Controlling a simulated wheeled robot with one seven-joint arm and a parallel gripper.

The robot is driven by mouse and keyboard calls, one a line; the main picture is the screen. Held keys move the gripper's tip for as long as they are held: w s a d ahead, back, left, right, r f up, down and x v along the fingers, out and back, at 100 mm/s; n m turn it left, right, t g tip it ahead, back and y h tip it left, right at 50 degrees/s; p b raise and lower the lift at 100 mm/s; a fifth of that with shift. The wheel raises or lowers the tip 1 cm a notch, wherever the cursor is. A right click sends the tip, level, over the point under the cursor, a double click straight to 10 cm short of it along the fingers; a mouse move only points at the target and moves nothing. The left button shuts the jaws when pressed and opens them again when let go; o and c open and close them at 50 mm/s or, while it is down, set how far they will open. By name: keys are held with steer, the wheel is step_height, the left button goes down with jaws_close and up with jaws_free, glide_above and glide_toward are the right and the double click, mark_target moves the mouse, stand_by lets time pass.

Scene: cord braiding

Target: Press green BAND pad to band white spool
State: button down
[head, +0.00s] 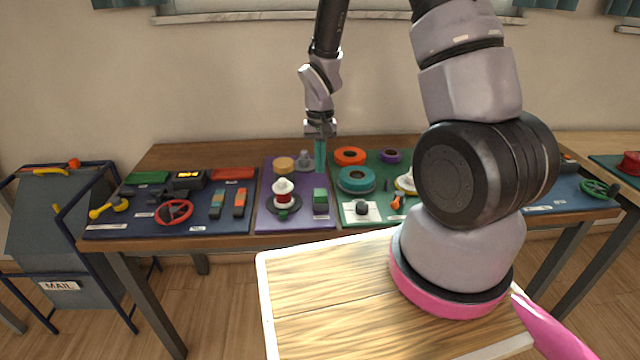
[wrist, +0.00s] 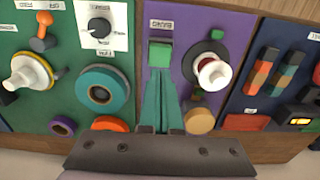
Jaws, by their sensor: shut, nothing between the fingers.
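The green BAND pad (head: 320,196) is a small block on the purple mat; it also shows in the wrist view (wrist: 160,54) below its "BAND" label. A white spool (head: 282,186) with a dark red middle stands upright on a black disc left of the pad; it shows in the wrist view (wrist: 213,73) too. My gripper (head: 320,170) points down behind the pad in the head view. In the wrist view its teal fingers (wrist: 160,74) are together and empty, tips close to the pad's edge; I cannot tell if they touch.
A tan disc (head: 284,164) and a grey knobbed piece (head: 304,161) stand behind the spool. The green mat to the right holds a teal ring (head: 356,180), an orange ring (head: 349,156) and a black knob (head: 362,208). A red handwheel (head: 174,212) is at left.

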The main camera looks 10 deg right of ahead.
mark_target(320, 192)
step_height(320, 192, down, 7)
steer(key=shift+r, duration=0.2)
stand_by(0.3)
steer(key=shift+f, duration=1)
steer(key=shift+r, duration=0.1)
step_height(320, 192, up, 14)
steer(key=shift+r, duration=0.1)
